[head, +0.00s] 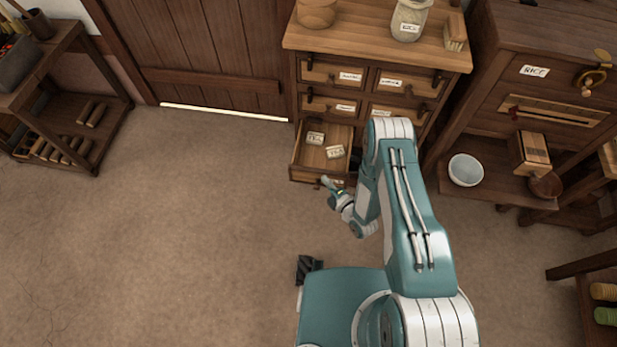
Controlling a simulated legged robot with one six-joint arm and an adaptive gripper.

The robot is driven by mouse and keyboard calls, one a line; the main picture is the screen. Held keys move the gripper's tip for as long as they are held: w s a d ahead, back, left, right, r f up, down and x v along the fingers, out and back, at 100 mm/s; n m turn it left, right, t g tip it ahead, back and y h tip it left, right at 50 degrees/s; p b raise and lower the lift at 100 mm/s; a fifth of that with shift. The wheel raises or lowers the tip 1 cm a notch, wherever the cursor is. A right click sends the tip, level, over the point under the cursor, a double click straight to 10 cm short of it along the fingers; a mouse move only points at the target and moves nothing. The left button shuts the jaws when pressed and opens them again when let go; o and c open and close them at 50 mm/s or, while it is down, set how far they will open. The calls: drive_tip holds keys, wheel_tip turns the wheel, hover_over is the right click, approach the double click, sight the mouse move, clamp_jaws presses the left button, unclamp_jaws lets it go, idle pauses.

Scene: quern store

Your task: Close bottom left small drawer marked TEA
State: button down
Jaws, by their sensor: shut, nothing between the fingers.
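The bottom left small drawer (308,158) of the wooden cabinet (374,57) stands pulled out in the head view. Two small boxes with pale labels (335,152) lie inside it. The label on the drawer's own front is mostly hidden and too small to read. My gripper (326,183) is shut and empty, close to the front of the open drawer. I cannot tell whether it touches the front. My arm hides the lower right part of the cabinet.
A labelled jar (409,20) and a wooden bowl (317,12) stand on the cabinet top. A RICE bin (533,72) and a white bowl (466,169) are to the right. A low shelf (72,120) stands at left. The floor (170,220) is clear at left.

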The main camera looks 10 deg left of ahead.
drive_tip(key=s+f+n+y, duration=0.1)
drive_tip(key=s+f, duration=0.4)
drive_tip(key=s, duration=0.3)
approach(304, 171)
drive_tip(key=shift+t, duration=0.4)
drive_tip(key=x, duration=0.6)
drive_tip(key=shift+s+a+f, duration=0.1)
drive_tip(key=shift+a+f, duration=0.25)
drive_tip(key=shift+a, duration=0.15)
drive_tip(key=shift+w, duration=0.25)
drive_tip(key=shift+w, duration=0.1)
